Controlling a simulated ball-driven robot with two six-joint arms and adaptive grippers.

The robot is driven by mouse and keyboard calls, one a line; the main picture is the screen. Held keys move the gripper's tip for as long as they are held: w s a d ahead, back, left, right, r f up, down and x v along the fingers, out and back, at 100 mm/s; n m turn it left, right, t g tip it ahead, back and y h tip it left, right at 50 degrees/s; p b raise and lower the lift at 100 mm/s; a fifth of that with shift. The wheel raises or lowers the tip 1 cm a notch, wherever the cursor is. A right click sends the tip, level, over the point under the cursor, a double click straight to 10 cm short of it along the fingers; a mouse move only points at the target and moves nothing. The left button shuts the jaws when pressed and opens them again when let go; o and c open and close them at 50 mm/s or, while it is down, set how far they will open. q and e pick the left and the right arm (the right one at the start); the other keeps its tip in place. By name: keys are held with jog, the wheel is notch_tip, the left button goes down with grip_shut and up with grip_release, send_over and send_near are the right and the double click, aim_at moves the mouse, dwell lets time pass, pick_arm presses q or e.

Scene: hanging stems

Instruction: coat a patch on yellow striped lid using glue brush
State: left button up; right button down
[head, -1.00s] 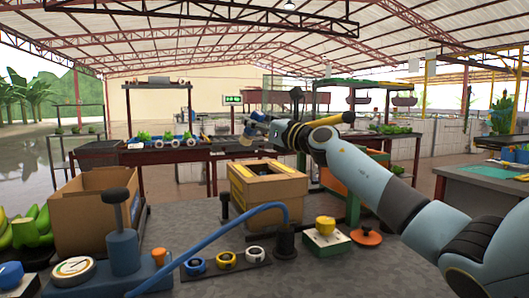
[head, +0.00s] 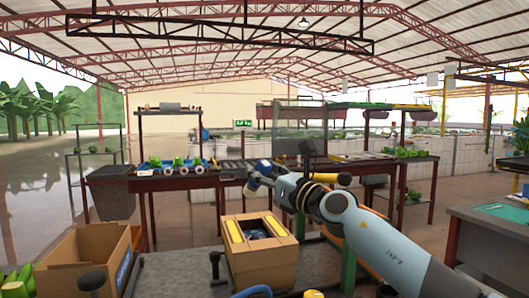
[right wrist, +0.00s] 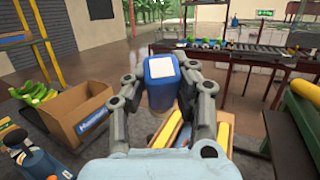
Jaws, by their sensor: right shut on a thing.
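My right gripper (head: 258,178) is shut on a blue piece with a white square face (right wrist: 162,72), which I take to be the glue brush. The strips also show in the right wrist view (right wrist: 223,139), below and partly behind the fingers. In the head view the brush is above the carton, apart from it. My left gripper is not in view.
An open cardboard box (head: 85,262) stands left of the carton, with green bananas (head: 17,280) beside it. The grey worktop (head: 180,275) between boxes is mostly clear.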

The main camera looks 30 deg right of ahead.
aim_at(255, 192)
jog(key=shift+s+a+f, duration=0.1)
jog(key=shift+a+f, duration=0.15)
jog(key=shift+a, duration=0.05)
jog(key=shift+f+b, duration=0.35)
jog(key=shift+b, duration=0.1)
notch_tip(255, 192, down, 4)
jog(key=b, duration=0.3)
jog(key=shift+d+r+b, duration=0.1)
jog(key=shift+r+b, duration=0.05)
jog(key=shift+b, duration=0.2)
jog(key=shift+f+b, duration=0.3)
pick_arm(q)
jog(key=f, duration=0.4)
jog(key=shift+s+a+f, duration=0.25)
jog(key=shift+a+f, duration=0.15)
pick_arm(e)
jog(key=shift+r, duration=0.1)
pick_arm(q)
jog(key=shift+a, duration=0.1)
